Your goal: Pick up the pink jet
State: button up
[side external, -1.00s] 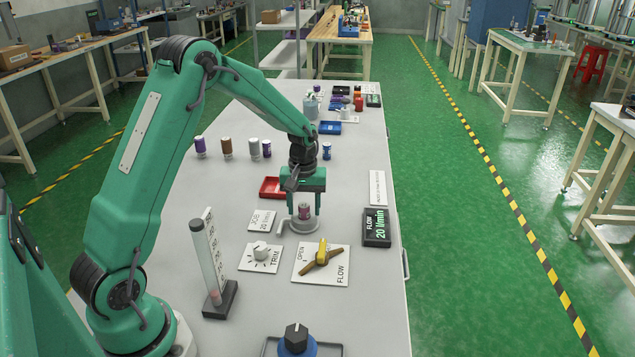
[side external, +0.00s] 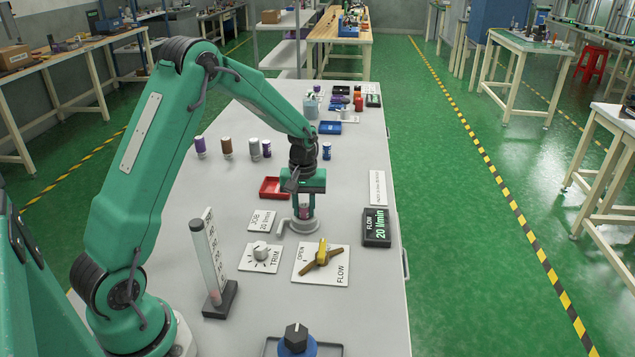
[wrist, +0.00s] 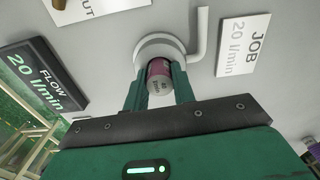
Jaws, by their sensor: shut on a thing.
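The pink jet (wrist: 159,71) is a small cylinder with a magenta band and a pale labelled end. In the wrist view it sits between the two fingers of my gripper (wrist: 159,88), which are shut on it. Behind it is a round grey holder (wrist: 147,46) with a curved pipe. In the side view my gripper (side external: 304,212) points straight down over this holder (side external: 297,228), and the jet (side external: 304,212) shows only as a small pinkish patch between the fingers. I cannot tell whether the jet still touches the holder.
A FLOW plate with a yellow-centred lever (side external: 322,254) and a TRIM knob plate (side external: 261,257) lie in front. A black flow display (side external: 377,227) reads 20 l/min at the right. A red tray (side external: 271,188) and several small cylinders stand behind. A tube stand (side external: 220,300) is at the left.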

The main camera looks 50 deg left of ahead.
aim_at(304, 205)
jog(key=shift+r, duration=0.1)
jog(key=shift+r, duration=0.45)
notch_tip(304, 205, up, 3)
jog(key=shift+r, duration=0.15)
jog(key=s+d+r, duration=0.3)
jog(key=d+r, duration=0.3)
jog(key=d, duration=0.5)
jog(key=shift+d+r, duration=0.15)
jog(key=shift+r, duration=0.2)
